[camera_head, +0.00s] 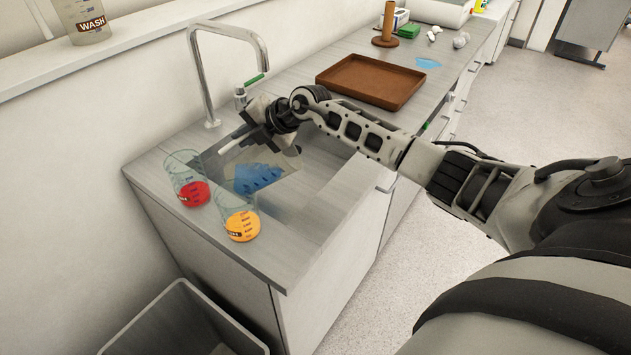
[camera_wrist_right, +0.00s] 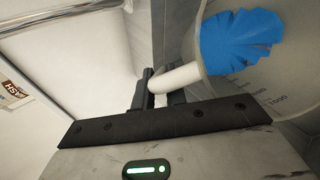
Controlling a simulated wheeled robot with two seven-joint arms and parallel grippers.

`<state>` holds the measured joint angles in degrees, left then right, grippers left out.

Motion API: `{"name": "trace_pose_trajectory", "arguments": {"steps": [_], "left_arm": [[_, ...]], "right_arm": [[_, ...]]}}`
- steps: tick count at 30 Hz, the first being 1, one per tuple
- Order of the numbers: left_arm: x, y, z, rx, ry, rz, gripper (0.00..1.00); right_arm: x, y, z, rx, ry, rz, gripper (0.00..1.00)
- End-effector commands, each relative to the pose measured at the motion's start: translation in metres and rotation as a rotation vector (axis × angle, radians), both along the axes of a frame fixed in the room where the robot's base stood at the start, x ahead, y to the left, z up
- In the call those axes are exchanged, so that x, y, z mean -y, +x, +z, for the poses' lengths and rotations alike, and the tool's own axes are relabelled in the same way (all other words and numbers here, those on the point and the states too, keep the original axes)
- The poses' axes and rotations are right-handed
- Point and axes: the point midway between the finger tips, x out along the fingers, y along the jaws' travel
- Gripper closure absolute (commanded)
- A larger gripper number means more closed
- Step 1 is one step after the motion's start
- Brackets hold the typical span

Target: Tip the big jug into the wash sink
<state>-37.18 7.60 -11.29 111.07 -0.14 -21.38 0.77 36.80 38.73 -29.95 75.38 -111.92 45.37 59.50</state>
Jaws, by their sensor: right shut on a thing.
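My right gripper (camera_head: 268,135) is over the sink and shut on a white handle (camera_wrist_right: 180,78). The handle appears to belong to a large clear jug with graduation marks (camera_wrist_right: 275,102), seen at the right of the wrist view. In the head view the jug is hard to make out against the sink, and its exact tilt is unclear. A jagged blue mass (camera_wrist_right: 238,40) shows at the jug; it also shows below the gripper in the head view (camera_head: 257,178). I cannot tell whether it is liquid inside the jug. My left gripper is out of view.
A tap (camera_head: 200,75) arches beside the gripper. Clear beakers with red (camera_head: 194,193) and orange (camera_head: 242,226) contents stand at the counter's near end. A brown tray (camera_head: 372,80) lies beyond. A WASH-labelled container (camera_head: 84,22) stands on the wall shelf. A grey bin (camera_head: 165,312) is below.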

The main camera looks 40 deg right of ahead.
Motion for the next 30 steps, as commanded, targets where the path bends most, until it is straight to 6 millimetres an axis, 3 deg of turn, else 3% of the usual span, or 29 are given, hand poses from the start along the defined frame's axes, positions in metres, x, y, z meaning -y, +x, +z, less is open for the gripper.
{"name": "trace_pose_trajectory", "arguments": {"steps": [30], "left_arm": [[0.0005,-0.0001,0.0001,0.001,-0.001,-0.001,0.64]], "right_arm": [[0.0103,-0.0051,0.0046,0.059,0.088,-0.002,1.00]]}}
